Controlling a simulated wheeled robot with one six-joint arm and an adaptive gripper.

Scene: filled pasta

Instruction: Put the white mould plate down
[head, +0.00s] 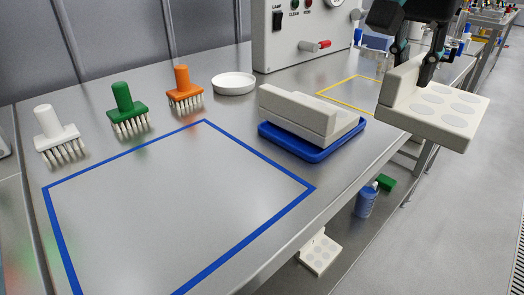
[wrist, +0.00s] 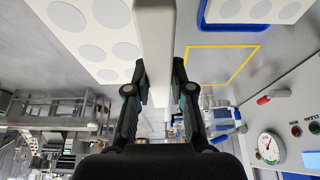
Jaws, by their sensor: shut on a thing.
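My gripper (head: 428,72) is shut on the upright back wall of a white mould plate (head: 432,112). The plate has several round grey recesses on its flat part and is held in the air at the right, beyond the bench's front edge in the picture. In the wrist view the fingers (wrist: 160,88) pinch the wall of the same plate (wrist: 122,50) from both sides. A second white mould plate (head: 300,112) sits in a blue tray (head: 318,152) on the bench.
A blue taped square (head: 130,168) on the bench is empty. A yellow taped outline (head: 345,103) lies behind the tray. A machine (head: 285,40) stands behind.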

